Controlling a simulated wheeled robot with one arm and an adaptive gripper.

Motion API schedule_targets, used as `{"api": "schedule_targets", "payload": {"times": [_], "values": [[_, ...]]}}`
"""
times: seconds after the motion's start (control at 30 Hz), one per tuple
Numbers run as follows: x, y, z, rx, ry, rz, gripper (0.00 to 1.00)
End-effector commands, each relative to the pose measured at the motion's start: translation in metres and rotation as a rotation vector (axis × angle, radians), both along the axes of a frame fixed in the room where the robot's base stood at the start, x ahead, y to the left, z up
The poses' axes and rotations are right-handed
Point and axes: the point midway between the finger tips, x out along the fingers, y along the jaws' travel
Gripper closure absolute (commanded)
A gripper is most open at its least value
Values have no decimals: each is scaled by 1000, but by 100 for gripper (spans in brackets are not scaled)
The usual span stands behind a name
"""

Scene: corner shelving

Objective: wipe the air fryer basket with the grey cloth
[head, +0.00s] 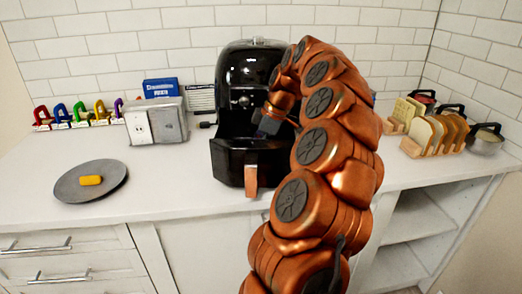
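The black air fryer (238,75) stands on the white counter against the tiled wall. Its basket (228,163), with a copper-coloured handle (251,180), juts forward at the bottom and looks drawn out. The basket's inside is too dark and too covered to make out. My gripper (266,128) is at the front of the air fryer, above the basket, partly hidden by my arm. I cannot tell whether its fingers are open or shut, or whether they hold anything. I cannot make out a grey cloth in this view.
A grey plate (108,188) with a yellow item (91,180) lies on the left. Behind it are an outlet box (140,126), a blue box (160,88) and several coloured clamps (80,112). Bread in a wooden rack (409,147) and lidded pots (487,140) stand right.

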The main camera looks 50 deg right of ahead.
Motion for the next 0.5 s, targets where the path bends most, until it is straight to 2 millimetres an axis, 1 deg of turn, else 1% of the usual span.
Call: {"api": "schedule_targets", "payload": {"times": [0.3,0.5], "values": [[13,14,0,3,0,4,69],[16,19,0,5,-1,8,69]]}}
